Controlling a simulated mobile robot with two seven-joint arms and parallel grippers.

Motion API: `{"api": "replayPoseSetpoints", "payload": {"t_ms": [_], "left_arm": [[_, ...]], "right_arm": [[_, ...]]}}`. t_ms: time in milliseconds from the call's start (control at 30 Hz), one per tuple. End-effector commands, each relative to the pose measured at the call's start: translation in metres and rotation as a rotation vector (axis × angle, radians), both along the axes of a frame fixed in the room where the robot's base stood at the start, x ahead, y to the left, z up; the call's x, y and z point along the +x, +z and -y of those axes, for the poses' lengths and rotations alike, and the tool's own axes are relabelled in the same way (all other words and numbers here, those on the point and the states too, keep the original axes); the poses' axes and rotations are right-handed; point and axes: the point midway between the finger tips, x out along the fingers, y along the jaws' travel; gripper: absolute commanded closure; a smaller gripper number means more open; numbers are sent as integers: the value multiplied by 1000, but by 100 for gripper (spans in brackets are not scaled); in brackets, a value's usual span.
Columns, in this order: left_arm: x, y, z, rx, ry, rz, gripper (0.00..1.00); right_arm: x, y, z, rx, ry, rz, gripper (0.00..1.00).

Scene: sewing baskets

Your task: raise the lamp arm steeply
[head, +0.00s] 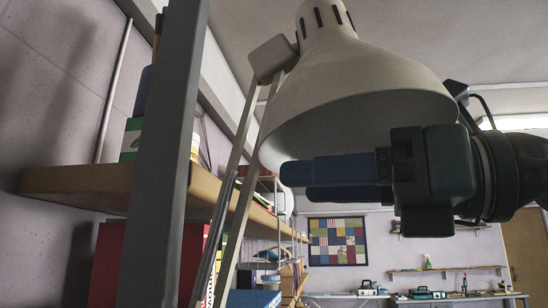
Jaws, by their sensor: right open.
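The lamp has a large off-white shade (350,85) at the top middle, its wide mouth facing down. The pale lamp arm (238,200), made of thin parallel bars, rises steeply from the bottom to a joint block (272,58) at the shade's left. My right gripper (294,183) comes in from the right, in front of the shade's lower rim. Its dark blue fingers point left and end close to the lamp arm in the picture. They are open with a narrow gap seen nearly edge-on. Whether they touch the lamp is unclear. The lamp's base is out of view.
A wooden shelf (80,185) with books and boxes runs along the left wall. A dark grey upright (165,150) crosses the left side. A patchwork quilt (337,241) hangs on the far wall, with another wall shelf (447,269) to its right. The middle distance looks open.

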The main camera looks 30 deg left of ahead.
Motion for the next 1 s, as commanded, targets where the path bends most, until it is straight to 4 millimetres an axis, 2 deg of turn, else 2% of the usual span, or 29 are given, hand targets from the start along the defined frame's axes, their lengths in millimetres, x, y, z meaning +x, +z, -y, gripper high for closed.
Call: {"api": "replayPoseSetpoints", "payload": {"t_ms": [700,1000], "left_arm": [[-4,-15,0,0,0,-8,44],[-4,-16,0,0,0,-7,44]], "right_arm": [[3,-4,59,1,-1,0,44],[3,-5,74,0,0,1,44]]}}
